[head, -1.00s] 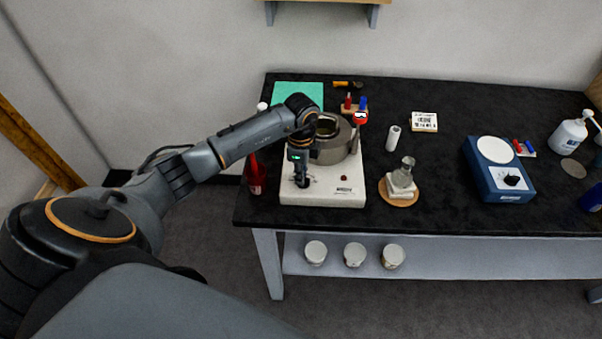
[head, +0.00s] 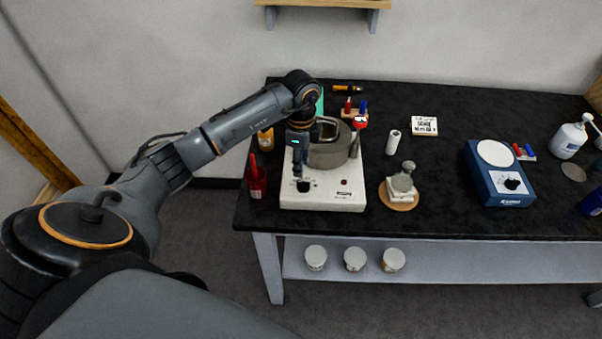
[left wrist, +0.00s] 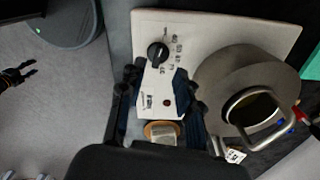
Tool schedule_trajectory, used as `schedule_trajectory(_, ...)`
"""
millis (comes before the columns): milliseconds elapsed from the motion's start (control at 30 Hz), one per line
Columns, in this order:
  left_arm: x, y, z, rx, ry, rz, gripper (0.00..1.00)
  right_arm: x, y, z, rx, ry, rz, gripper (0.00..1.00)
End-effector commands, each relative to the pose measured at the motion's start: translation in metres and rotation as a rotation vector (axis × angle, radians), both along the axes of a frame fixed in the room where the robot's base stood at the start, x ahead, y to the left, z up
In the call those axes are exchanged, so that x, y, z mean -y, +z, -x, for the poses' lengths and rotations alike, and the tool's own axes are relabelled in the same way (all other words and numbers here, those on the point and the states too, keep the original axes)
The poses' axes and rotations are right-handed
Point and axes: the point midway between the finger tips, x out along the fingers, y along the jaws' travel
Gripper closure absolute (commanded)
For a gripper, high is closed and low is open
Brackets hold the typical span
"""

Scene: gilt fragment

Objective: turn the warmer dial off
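The warmer (head: 325,201) is a white box with a grey round pot (head: 333,154) on top. Its black dial (head: 303,186) sits on the front left of the panel. The dial shows larger in the left wrist view (left wrist: 157,54), with a pale pointer mark and printed labels on one side; I cannot read the setting. A dark red lamp (left wrist: 167,103) is on the same panel. My left gripper (head: 300,172) hangs just above and behind the dial. In the left wrist view its fingers (left wrist: 158,76) are apart, with nothing between them.
A black and orange part (left wrist: 18,76), possibly my right gripper, shows at the wrist view's edge.

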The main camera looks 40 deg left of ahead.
Motion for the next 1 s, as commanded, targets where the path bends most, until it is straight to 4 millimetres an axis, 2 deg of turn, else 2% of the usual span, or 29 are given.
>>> schedule_trajectory(33,0.000,0.012,-0.001,0.005,-0.002,-0.002,0.66,0.000,0.000,0.000,0.000,0.000,0.000,0.54)
schedule_trajectory(133,0.000,0.030,-0.001,0.004,-0.001,-0.001,0.66,-0.001,0.000,0.000,0.000,0.000,-0.001,0.54)
schedule_trajectory(333,0.000,0.051,0.000,0.001,0.000,0.000,0.66,-0.001,0.000,0.000,0.000,-0.001,-0.001,0.54)
schedule_trajectory(900,0.000,0.054,0.000,0.000,0.000,0.000,0.66,-0.001,0.000,0.000,0.000,-0.001,-0.001,0.54)
schedule_trajectory(1000,0.006,0.052,0.000,0.008,-0.017,0.017,0.66,-0.001,0.000,0.000,0.000,-0.001,-0.001,0.54)
